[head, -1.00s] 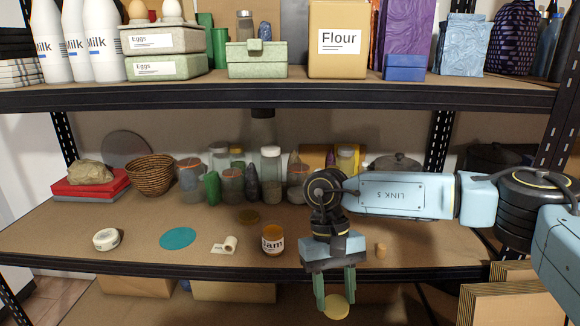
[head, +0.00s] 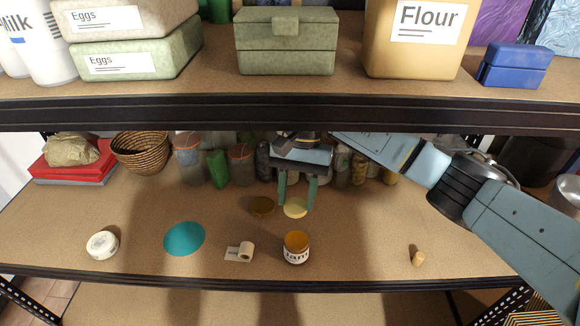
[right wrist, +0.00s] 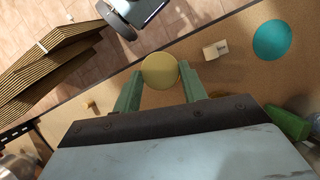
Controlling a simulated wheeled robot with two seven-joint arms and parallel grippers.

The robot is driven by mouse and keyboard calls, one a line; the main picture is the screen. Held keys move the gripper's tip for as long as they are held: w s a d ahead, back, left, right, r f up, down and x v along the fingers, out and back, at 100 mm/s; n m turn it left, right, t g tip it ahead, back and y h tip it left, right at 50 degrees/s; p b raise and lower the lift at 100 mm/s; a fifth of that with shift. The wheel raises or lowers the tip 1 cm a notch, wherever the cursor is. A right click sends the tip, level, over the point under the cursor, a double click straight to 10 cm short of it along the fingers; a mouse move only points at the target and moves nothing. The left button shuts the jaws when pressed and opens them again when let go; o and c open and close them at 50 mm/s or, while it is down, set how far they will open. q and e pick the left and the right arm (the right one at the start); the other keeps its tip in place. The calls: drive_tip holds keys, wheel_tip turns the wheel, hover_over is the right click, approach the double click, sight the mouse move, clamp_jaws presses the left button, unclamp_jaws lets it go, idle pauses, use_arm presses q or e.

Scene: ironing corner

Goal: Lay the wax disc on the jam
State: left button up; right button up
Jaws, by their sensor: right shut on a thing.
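The wax disc (head: 295,207) is pale yellow, round and flat. My right gripper (head: 297,203) is shut on its edge and holds it in the air, above the shelf; the disc also shows between the green fingers in the right wrist view (right wrist: 159,70). The jam jar (head: 296,248) stands upright and open on the shelf, with orange-brown jam in its mouth. In the head view the disc appears just behind the jar, apart from it. The jar cannot be made out in the right wrist view. My left gripper is not in view.
A teal disc (head: 184,239), a white roll (head: 102,245), a small label roll (head: 240,251) and a cork (head: 418,258) lie along the front. A brown disc (head: 263,205) lies behind. Several jars stand at the back. The upper shelf (head: 300,115) overhangs.

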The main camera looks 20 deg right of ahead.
drive_tip(key=shift+w+r, duration=0.2)
drive_tip(key=shift+w, duration=0.05)
drive_tip(key=shift+f, duration=0.25)
use_arm(q)
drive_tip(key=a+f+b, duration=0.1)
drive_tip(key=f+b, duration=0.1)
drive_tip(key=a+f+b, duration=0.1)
drive_tip(key=b, duration=0.1)
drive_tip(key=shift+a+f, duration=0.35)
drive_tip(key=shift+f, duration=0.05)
use_arm(e)
wheel_tip(320, 180, down, 10)
drive_tip(key=shift+r, duration=0.25)
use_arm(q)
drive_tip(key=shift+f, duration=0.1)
use_arm(e)
drive_tip(key=shift+w+d+f+b, duration=0.1)
drive_tip(key=shift+w+d+b, duration=0.4)
drive_tip(key=shift+w+b, duration=0.5)
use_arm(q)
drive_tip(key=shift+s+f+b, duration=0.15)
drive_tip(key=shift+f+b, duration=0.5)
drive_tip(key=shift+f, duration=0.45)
use_arm(e)
drive_tip(key=shift+w+d, duration=0.15)
drive_tip(key=shift+d, duration=0.35)
drive_tip(key=shift+f, duration=0.1)
